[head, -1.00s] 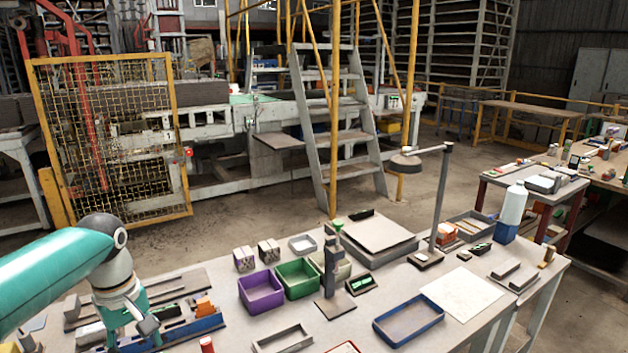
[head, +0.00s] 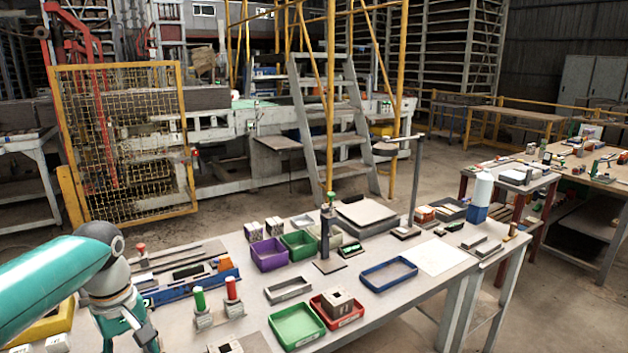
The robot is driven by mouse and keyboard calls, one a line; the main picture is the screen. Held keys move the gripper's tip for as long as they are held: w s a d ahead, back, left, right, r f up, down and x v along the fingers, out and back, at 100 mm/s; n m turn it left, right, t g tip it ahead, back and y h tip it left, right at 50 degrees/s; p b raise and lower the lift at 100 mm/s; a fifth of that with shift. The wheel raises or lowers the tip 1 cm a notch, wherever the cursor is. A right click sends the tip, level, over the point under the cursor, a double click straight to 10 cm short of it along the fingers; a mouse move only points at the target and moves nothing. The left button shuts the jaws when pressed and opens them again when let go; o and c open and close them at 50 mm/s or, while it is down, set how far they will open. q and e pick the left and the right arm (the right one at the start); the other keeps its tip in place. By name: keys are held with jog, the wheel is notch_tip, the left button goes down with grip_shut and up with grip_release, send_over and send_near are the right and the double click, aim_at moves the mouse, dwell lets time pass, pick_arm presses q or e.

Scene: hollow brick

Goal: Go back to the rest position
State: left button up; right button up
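My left arm comes in from the left with a teal link, and my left gripper (head: 128,334) points down at the lower left, over the near left part of the workbench (head: 245,325). The bottom edge of the picture cuts it off, so its fingertips and any gap between them are hidden. No object shows in it. My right gripper is not in view. A small block with a square hole (head: 337,300), like a hollow brick, sits in a red tray (head: 320,312) at the near middle of the bench.
A green tray (head: 296,327) stands beside the red one. Two holders with green (head: 200,300) and red (head: 232,290) tops stand right of my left gripper. Purple (head: 268,256) and green bins, a stand (head: 325,240) and a blue tray (head: 388,274) lie farther back.

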pick_arm(q)
jog(key=s+d+f+m+g+h, duration=0.1)
jog(key=s+d+f+g, duration=0.2)
jog(key=f, duration=0.5)
jog(key=s+d+f+m, duration=0.1)
jog(key=s+d+f, duration=0.25)
jog(key=f, duration=0.45)
jog(key=s+d+f+m+g+h, duration=0.1)
jog(key=s+d+f+g, duration=0.2)
jog(key=f, duration=0.6)
jog(key=s+d+f+m+t+h, duration=0.1)
jog(key=s+d+f+m+t, duration=0.1)
jog(key=s+d+f, duration=0.5)
jog(key=s+d+f+m+t+h, duration=0.1)
jog(key=s+d+f, duration=0.3)
jog(key=s, duration=0.5)
jog(key=w+t, duration=0.1)
jog(key=w+f+m+t, duration=0.1)
jog(key=w, duration=0.1)
jog(key=w+a+m+t, duration=0.1)
jog(key=shift+w+a+f+t, duration=0.1)
jog(key=shift+w+f+t, duration=0.05)
jog(key=shift+w+t, duration=0.15)
